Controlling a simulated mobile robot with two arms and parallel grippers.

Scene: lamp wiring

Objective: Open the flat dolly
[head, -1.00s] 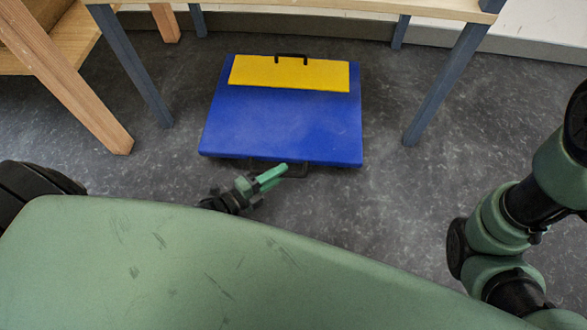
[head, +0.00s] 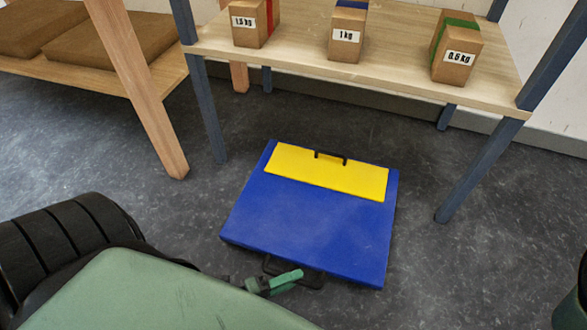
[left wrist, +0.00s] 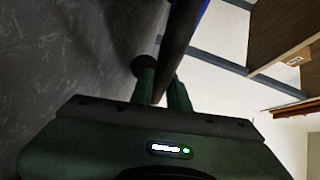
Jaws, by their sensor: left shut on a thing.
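The flat dolly (head: 308,225) is a blue board lying folded on the floor, turned slightly. A yellow panel (head: 325,174) with a small black handle (head: 331,155) lies on its far part. A black front handle (head: 313,283) sticks out from its near edge. My left gripper (head: 290,278) is at this front handle and shut on it. In the left wrist view a dark bar (left wrist: 182,40) runs between the fingers of my left gripper (left wrist: 160,78). Part of the front handle is hidden behind the gripper. My right gripper is out of view.
A shelf table (head: 300,50) stands behind the dolly with boxes marked 1.5 kg (head: 255,22), 1 kg (head: 346,32) and 0.6 kg (head: 456,48). A wooden bench (head: 130,75) with brown cushions is at the far left. Table legs flank the dolly; floor at its right is clear.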

